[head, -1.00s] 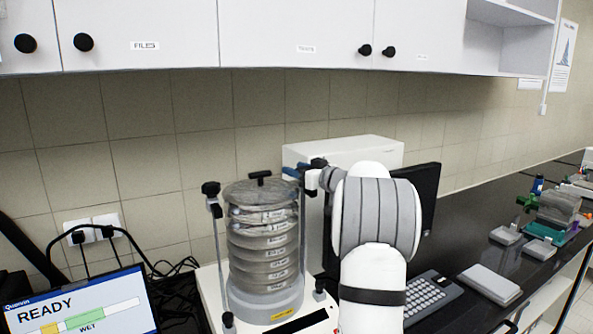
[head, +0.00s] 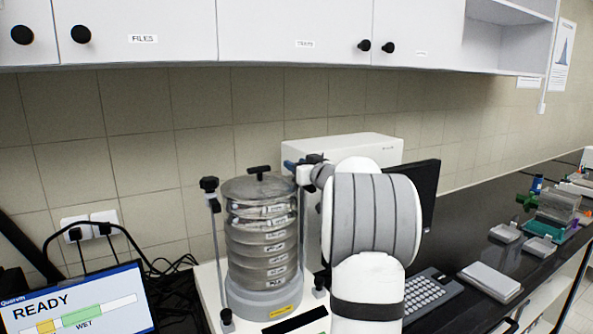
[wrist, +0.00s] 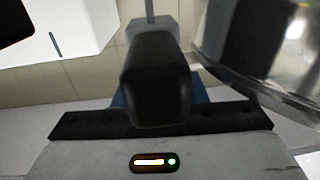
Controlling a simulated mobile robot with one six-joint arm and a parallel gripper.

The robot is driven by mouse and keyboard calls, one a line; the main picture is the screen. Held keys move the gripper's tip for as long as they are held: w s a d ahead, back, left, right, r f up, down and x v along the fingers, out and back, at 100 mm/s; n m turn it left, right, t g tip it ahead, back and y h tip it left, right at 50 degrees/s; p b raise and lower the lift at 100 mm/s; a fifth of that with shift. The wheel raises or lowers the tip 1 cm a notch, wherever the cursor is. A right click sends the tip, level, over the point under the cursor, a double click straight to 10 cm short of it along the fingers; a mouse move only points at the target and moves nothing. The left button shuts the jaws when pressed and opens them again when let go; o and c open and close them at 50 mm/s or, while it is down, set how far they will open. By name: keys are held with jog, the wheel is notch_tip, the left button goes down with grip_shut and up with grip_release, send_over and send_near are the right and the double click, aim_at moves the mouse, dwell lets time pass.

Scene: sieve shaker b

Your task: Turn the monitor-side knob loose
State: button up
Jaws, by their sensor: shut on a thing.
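The sieve shaker holds a stack of metal sieves (head: 262,245) between two upright rods. The monitor-side knob (wrist: 155,80) is black and fills the middle of the wrist view. My gripper (head: 304,165) is at the top of the right rod, beside the stack's lid, and is shut on this knob. In the head view the gripper and wrist mostly hide the knob. Blue finger parts show on both sides of it in the wrist view. The other black knob (head: 209,184) sits on top of the left rod, apart from my gripper. How loose the held knob is cannot be seen.
A dark monitor (head: 428,195) stands right behind my arm, with a keyboard (head: 430,294) in front. A white box (head: 345,148) is behind the shaker. A screen reading READY (head: 75,305) is at lower left. Cupboards (head: 290,30) hang above.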

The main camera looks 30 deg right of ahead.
jog(key=m+h+b, duration=0.1)
jog(key=h+b, duration=0.1)
jog(key=m+h+b, duration=0.1)
jog(key=h+b, duration=0.1)
jog(key=b, duration=0.1)
jog(key=m+g+h+b, duration=0.1)
jog(key=m+h+b, duration=0.1)
jog(key=b, duration=0.1)
jog(key=shift+d+f, duration=0.2)
jog(key=shift+d, duration=0.15)
jog(key=shift+s+r+m+h+b, duration=0.1)
jog(key=shift+r+m+h+b, duration=0.2)
jog(key=shift+h+b, duration=0.2)
jog(key=o, duration=1)
jog(key=shift+f, duration=0.1)
jog(key=v, duration=0.7)
jog(key=shift+s+a+b, duration=0.15)
jog(key=shift+s+b, duration=0.2)
jog(key=shift+b, duration=0.05)
